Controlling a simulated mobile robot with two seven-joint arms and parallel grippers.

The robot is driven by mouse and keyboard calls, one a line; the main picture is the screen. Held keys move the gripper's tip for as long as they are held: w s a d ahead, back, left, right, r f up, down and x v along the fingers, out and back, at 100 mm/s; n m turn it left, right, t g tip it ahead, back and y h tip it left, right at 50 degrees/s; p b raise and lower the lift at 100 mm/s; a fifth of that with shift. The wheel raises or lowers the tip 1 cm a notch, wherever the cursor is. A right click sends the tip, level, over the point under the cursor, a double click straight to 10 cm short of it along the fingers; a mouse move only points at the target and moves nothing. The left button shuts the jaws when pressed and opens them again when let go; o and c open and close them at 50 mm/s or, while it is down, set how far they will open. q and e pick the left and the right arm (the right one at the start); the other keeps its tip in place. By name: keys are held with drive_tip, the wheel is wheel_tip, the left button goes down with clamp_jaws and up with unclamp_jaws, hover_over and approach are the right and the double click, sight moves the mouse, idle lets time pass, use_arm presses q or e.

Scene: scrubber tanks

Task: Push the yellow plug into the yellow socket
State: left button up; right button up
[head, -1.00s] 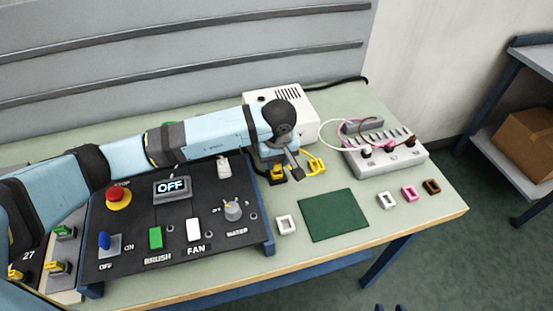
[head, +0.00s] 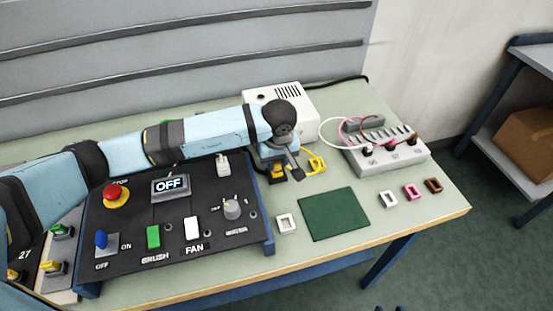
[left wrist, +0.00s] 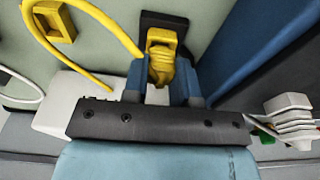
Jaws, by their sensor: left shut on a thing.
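My left gripper (left wrist: 160,85) is shut on the yellow plug (left wrist: 160,68), whose ridged body shows between the two blue fingers. Just beyond the plug is a dark block with a yellow square opening, the yellow socket (left wrist: 163,37). The plug lines up with this opening and appears to meet it; how deep it sits I cannot tell. In the head view the left gripper (head: 284,164) points down beside the panel's right edge and partly hides plug and socket. Two small dark tips at the bottom edge may be my right gripper (head: 388,308).
A yellow frame (head: 316,163) lies near the yellow cable. White, pink (head: 412,191) and brown frames lie at the right, another white one (head: 286,223) by the green mat (head: 333,214). The black control panel (head: 150,225) is left; a grey terminal box (head: 388,158) stands behind.

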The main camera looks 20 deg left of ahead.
use_arm(q)
drive_tip(key=shift+f+b, duration=0.35)
drive_tip(key=shift+f, duration=0.1)
drive_tip(key=o, duration=1.5)
drive_tip(key=shift+r, duration=0.1)
drive_tip(key=shift+r+p, duration=1.85)
drive_tip(key=shift+r, duration=2.3)
